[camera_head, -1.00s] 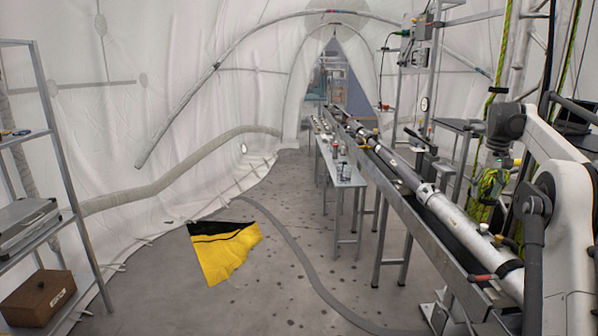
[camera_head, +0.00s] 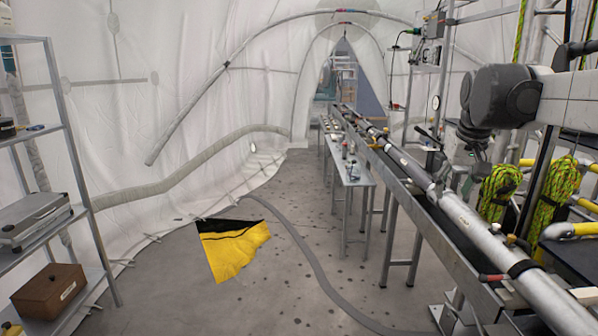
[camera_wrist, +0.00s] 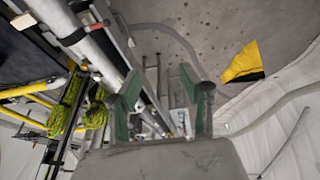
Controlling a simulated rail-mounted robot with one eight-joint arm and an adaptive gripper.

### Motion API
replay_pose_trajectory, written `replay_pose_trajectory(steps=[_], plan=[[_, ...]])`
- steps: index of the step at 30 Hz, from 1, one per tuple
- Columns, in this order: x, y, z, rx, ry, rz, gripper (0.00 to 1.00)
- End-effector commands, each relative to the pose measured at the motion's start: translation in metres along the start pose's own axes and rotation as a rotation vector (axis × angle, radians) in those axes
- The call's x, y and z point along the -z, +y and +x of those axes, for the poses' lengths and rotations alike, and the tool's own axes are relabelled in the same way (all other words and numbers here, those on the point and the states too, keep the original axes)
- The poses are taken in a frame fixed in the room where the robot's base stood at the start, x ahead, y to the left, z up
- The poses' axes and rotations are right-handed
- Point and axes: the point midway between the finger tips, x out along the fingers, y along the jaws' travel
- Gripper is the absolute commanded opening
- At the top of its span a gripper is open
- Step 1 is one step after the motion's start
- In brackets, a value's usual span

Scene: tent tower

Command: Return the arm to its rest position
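My arm reaches in from the right edge of the head view, its grey wrist joint (camera_head: 500,97) above the long metal tube. My gripper (camera_wrist: 160,78) shows in the wrist view with two green-padded fingers spread apart and nothing between them. Its fingertips are mostly hidden in the head view. Beyond the fingers the wrist view shows the tube (camera_wrist: 65,25) and the floor.
A long metal tube (camera_head: 470,225) lies along a rail bench on the right. Green-yellow ropes (camera_head: 557,190) hang beside it. A narrow table (camera_head: 352,172) stands left of the rail. A yellow-black cloth (camera_head: 232,255) lies on open floor. Metal shelves (camera_head: 68,150) stand left.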

Motion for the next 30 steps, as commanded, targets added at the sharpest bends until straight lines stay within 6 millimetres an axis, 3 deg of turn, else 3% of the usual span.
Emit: replay_pose_trajectory(steps=[6, 14, 24, 30], plan=[[-0.065, -0.041, -0.01, 0.011, 0.058, -0.014, 0.4], [-0.146, -0.081, -0.006, 0.03, 0.126, -0.027, 0.4], [-0.257, -0.119, 0.023, 0.064, 0.214, -0.042, 0.4], [-0.306, -0.133, 0.044, 0.083, 0.254, -0.047, 0.4]])
